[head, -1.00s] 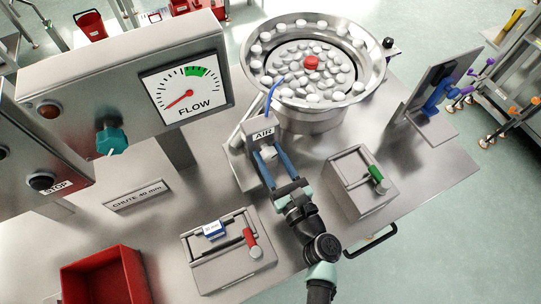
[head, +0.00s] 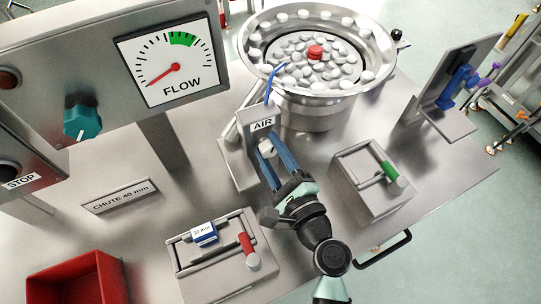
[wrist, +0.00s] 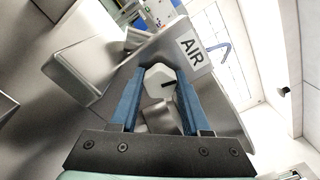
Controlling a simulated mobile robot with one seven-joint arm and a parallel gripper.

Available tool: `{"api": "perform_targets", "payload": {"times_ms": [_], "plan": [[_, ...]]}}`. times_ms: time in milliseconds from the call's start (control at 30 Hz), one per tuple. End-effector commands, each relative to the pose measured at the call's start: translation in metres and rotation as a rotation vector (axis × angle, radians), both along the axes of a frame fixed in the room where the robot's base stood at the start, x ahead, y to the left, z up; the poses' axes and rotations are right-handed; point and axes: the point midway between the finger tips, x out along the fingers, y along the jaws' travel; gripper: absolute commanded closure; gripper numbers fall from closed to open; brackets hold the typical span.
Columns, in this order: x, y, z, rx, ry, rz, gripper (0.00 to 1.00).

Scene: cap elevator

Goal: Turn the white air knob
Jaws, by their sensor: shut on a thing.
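The white air knob (wrist: 157,77) sits on the front of a grey post under a sign reading AIR (head: 262,125). In the wrist view the knob is faceted, with a dark mark on its right side. My gripper (head: 271,158) reaches it from the front, its two blue fingers on either side of the knob. The wrist view shows my gripper (wrist: 158,88) shut on the knob. The FLOW gauge (head: 173,65) has a red needle pointing to the lower left, away from the green band at upper right.
A metal bowl (head: 375,80) of white caps with one red cap stands behind the post. A box with a green handle (head: 389,170) stands to the right of my arm. A box with a red handle (head: 247,245) and a red bin (head: 75,280) are left. A teal knob (head: 82,118) is on the gauge panel.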

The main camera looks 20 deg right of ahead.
Motion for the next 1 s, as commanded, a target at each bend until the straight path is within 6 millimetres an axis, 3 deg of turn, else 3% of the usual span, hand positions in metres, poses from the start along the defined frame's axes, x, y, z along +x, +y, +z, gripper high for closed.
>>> {"api": "perform_targets", "payload": {"times_ms": [400, 1000], "plan": [[-0.0002, 0.0001, -0.0017, -0.223, -0.008, 0.000, 1.00], [-0.0002, 0.0001, -0.0003, -0.267, -0.008, 0.000, 1.00]]}}
